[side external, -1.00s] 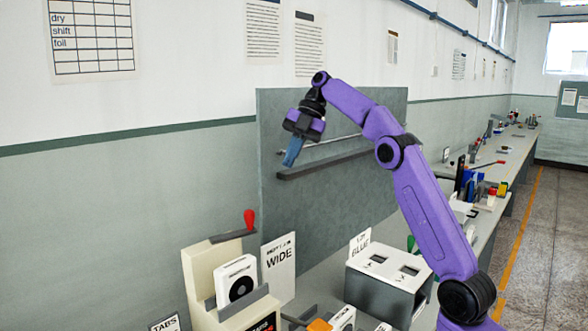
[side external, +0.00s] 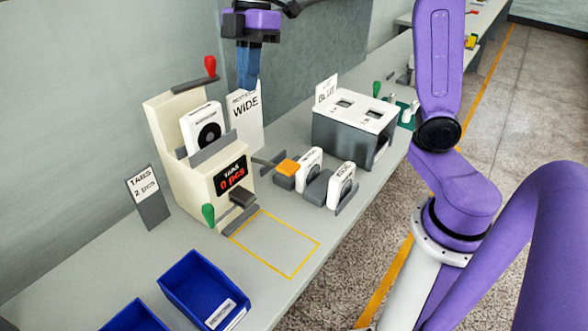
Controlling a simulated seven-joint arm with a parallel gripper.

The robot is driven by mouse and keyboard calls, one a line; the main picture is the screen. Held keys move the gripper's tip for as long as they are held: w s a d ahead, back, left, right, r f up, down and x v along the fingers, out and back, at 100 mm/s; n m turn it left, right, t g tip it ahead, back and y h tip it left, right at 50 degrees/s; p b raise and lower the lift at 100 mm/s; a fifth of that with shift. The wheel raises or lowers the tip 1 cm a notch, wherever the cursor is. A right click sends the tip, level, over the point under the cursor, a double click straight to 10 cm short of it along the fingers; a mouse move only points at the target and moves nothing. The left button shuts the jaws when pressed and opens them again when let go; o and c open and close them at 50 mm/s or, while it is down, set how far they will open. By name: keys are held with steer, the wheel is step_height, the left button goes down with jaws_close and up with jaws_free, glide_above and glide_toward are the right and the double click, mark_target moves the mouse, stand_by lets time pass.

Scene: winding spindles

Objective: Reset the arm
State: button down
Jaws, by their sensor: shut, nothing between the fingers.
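My gripper (side external: 248,84) hangs at the upper middle of the side external view, pointing down. Its blue fingers are together and hold nothing. It is above and in front of the white card reading "WIDE" (side external: 246,118), right of the red-knobbed lever. I cannot tell if it touches the card. My purple arm rises on the right. The cream machine (side external: 165,130) stands below left of the gripper, with a white cartridge (side external: 203,130) in its front and a display (side external: 230,177) reading "TABS 0 pcs".
A grey-white box (side external: 352,128) with two top openings stands right of centre. White cartridges (side external: 341,184) sit in holders near an orange block (side external: 289,167). Blue bins (side external: 205,290) are at the front left. A yellow-outlined area (side external: 275,244) on the bench is empty. A "TABS 2 pcs" sign (side external: 147,197) stands left.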

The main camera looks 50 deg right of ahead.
steer(key=s+d+f+m+h, duration=0.1)
steer(key=s+d+f+m, duration=0.1)
steer(key=s+f, duration=0.45)
steer(key=s+d+f+m+t+h, duration=0.1)
steer(key=s+d+f, duration=0.15)
steer(key=s, duration=0.65)
steer(key=s+d+f+m+h, duration=0.1)
steer(key=s+f+m, duration=0.1)
steer(key=s+f, duration=0.45)
steer(key=w+a+r+t+y, duration=0.1)
steer(key=w+a+r, duration=0.2)
steer(key=w+r, duration=0.35)
steer(key=w+a+r+t+y, duration=0.1)
steer(key=w+a+r+t, duration=0.15)
steer(key=w+r, duration=0.4)
steer(key=w+d+r+m+t+h, duration=0.1)
steer(key=w+d+r, duration=0.1)
steer(key=w+r, duration=0.5)
steer(key=w+d+r+m+t, duration=0.15)
steer(key=w+r, duration=0.25)
steer(key=w, duration=0.5)
steer(key=w+d+f, duration=0.2)
steer(key=w+f, duration=0.6)
steer(key=f, duration=0.2)
steer(key=shift+w+d+n, duration=0.2)
steer(key=shift+w+n, duration=0.15)
